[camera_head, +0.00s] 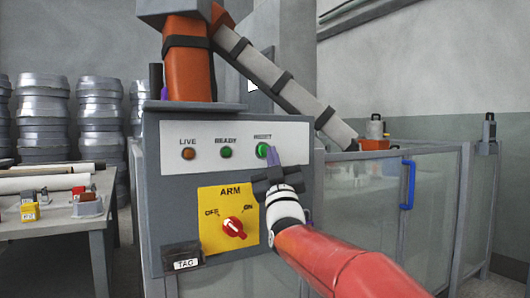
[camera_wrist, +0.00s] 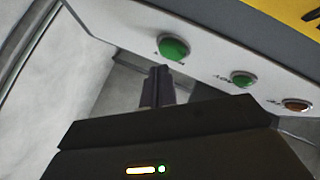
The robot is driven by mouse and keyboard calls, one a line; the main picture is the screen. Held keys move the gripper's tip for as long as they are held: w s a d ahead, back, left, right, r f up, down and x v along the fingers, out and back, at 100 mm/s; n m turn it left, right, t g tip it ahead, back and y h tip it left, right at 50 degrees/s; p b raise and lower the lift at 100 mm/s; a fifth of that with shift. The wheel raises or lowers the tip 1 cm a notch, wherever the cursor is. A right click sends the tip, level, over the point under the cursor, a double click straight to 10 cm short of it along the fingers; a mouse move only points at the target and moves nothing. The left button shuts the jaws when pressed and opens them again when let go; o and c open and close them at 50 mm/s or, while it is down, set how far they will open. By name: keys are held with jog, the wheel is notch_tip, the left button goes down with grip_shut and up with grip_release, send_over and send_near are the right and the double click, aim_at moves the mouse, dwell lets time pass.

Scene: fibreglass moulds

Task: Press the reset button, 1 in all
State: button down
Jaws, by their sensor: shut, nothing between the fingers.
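The reset button (camera_head: 263,149) is a round green button under the RESET label, at the right end of the white strip on the grey control box. In the wrist view the reset button (camera_wrist: 173,47) stands out from the panel. My gripper (camera_head: 270,155) is shut and empty, its fingertips close to the button's lower right edge in the head view. In the wrist view the closed fingertips (camera_wrist: 161,70) show just below the button. I cannot tell whether they touch it.
The green READY button (camera_head: 226,152) and orange-brown LIVE button (camera_head: 188,154) sit left of it. Below is a red ARM switch (camera_head: 233,228) on a yellow plate (camera_head: 211,200). A glass fence with a blue handle (camera_head: 408,184) is at right, a workbench (camera_head: 60,222) at left.

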jog(key=shift+a, duration=0.1)
dwell(0.4)
jog(key=shift+w+a, duration=0.15)
jog(key=shift+w, duration=0.2)
jog(key=shift+w+a, duration=0.25)
jog(key=shift+w, duration=0.05)
dwell(0.6)
jog(key=shift+s+d+b, duration=0.1)
jog(key=shift+b, duration=0.2)
jog(key=shift+s+d+b, duration=0.4)
jog(key=shift+s+b, duration=0.15)
jog(key=shift+b, duration=0.2)
jog(key=shift+s, duration=0.1)
jog(key=s+d+b, duration=0.1)
jog(key=s+b, duration=0.1)
jog(key=s+d+b, duration=0.1)
jog(key=s+b, duration=0.1)
jog(key=shift+d, duration=0.4)
